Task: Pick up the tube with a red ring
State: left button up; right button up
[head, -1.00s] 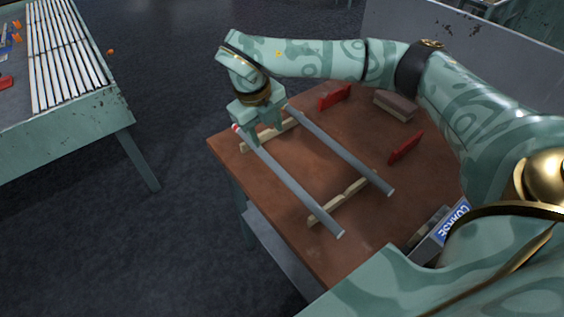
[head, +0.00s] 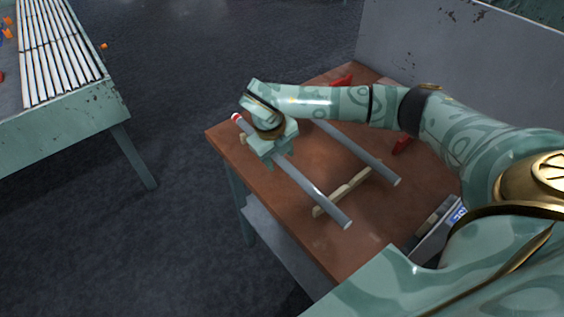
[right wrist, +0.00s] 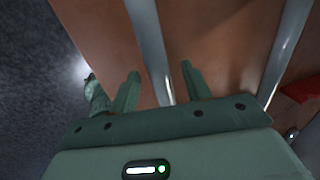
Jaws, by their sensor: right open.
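The grey tube with a red ring (head: 312,190) lies slantwise across the brown table, its ringed end at the far left. My right gripper (head: 270,158) is over this tube, a short way from the ring, and hides part of it. In the right wrist view my right gripper (right wrist: 160,82) is open, and the tube (right wrist: 150,45) runs between its two fingers. The fingers do not hold it. A second grey tube (head: 365,158) lies roughly parallel on the right, partly behind my arm; it also shows in the right wrist view (right wrist: 288,45). My left gripper is out of view.
A wooden rest (head: 346,191) supports the near part of the tubes; another is mostly hidden beneath my gripper. Red blocks (head: 341,81) stand on the table (head: 340,250). A box (head: 438,227) is at the near right. A slatted bench (head: 75,135) stands apart at left.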

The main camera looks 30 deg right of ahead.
aim_at(278, 157)
grip_shut()
jog(key=shift+r, duration=0.15)
jog(key=shift+r, duration=0.3)
notch_tip(278, 157, up, 3)
jog(key=shift+f+p, duration=0.1)
jog(key=shift+p, duration=0.55)
jog(key=s+a+r+p, duration=0.3)
jog(key=s+a+r, duration=0.3)
jog(key=s+r, duration=0.3)
jog(key=s, duration=0.3)
jog(key=shift+s+r, duration=0.2)
jog(key=shift+s, duration=0.2)
